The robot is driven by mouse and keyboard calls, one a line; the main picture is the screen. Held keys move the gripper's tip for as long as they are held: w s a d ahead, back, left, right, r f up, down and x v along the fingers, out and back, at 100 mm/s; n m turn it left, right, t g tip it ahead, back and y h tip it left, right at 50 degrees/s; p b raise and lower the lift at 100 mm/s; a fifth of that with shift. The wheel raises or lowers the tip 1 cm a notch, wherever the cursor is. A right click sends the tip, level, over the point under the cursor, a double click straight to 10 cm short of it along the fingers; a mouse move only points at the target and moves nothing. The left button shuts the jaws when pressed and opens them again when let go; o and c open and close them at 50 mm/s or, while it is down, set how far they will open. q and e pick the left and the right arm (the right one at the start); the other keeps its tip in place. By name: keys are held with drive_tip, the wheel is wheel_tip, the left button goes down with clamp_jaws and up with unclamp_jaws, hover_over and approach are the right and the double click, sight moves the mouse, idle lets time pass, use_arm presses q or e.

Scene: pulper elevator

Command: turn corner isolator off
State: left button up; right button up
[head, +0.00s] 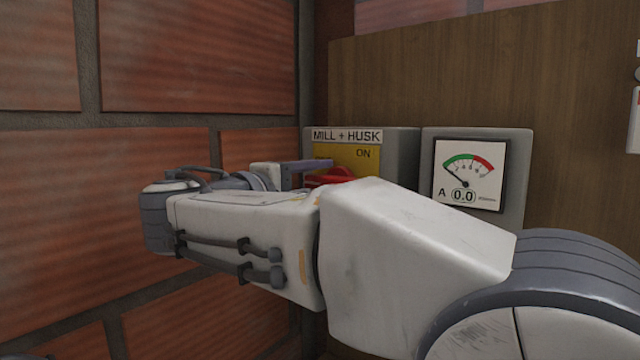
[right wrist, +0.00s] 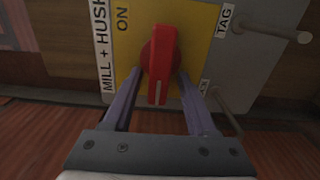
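The isolator, a grey box (head: 403,155) labelled MILL + HUSK, is on the wall in the corner. Its yellow plate (head: 352,157) carries the word ON; my arm hides its lower part in the head view. The red handle (head: 332,176) is partly hidden there. In the right wrist view the red handle (right wrist: 162,60) lies across the plate relative to its lettering, its white mark at the end away from ON. My right gripper (right wrist: 160,76) is open, its purple-grey fingers either side of the handle with small gaps. My left gripper is not in view.
An ammeter (head: 468,175) reading 0.0 is beside the isolator on the wooden panel (head: 480,65). A brick wall (head: 200,60) stands close on the left.

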drive_tip(key=shift+a, duration=0.1)
drive_tip(key=b+v, duration=0.1)
drive_tip(key=v, duration=0.9)
drive_tip(key=shift+s, duration=0.15)
